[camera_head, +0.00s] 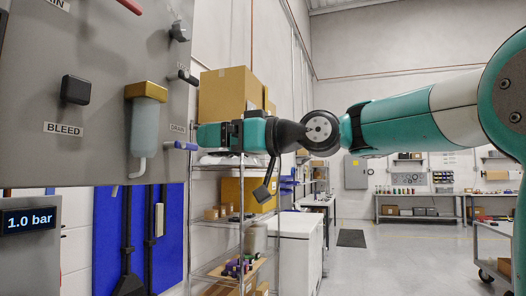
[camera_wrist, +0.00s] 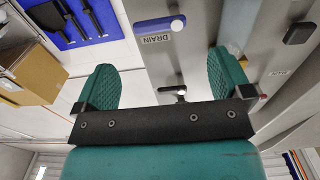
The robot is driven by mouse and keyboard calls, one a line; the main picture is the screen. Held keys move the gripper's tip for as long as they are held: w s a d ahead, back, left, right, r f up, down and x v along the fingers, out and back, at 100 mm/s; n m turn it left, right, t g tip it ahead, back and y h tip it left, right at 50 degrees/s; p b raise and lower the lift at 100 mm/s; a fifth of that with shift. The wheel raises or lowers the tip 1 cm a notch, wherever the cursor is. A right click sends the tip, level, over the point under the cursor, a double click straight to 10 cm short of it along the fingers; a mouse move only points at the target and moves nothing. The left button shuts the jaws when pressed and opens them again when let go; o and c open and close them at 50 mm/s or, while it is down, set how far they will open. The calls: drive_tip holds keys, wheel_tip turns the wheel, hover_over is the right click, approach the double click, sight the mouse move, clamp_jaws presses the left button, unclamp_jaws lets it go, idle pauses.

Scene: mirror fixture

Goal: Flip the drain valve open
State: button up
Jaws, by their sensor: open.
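The drain valve's blue lever (camera_head: 183,146) sticks out to the right at the panel's right edge, just under the DRAIN label (camera_head: 178,128). In the wrist view the blue lever (camera_wrist: 152,28) shows beside the same label, beyond my fingers. My gripper (camera_head: 202,136) is just right of the lever in the head view; whether they touch cannot be told there. In the wrist view my gripper (camera_wrist: 165,82) is open, its two green fingers wide apart with nothing held between them, and the lever lies above the gap.
The grey panel (camera_head: 60,155) also carries a black BLEED knob (camera_head: 76,90), a brass-topped clear bowl (camera_head: 145,125) and a red handle (camera_head: 131,5). A gauge reads 1.0 bar (camera_head: 28,221). A shelf with cardboard boxes (camera_head: 226,95) stands behind my gripper. Open floor lies to the right.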

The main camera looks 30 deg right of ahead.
drive_tip(key=b+v, duration=0.1)
drive_tip(key=v, duration=0.8)
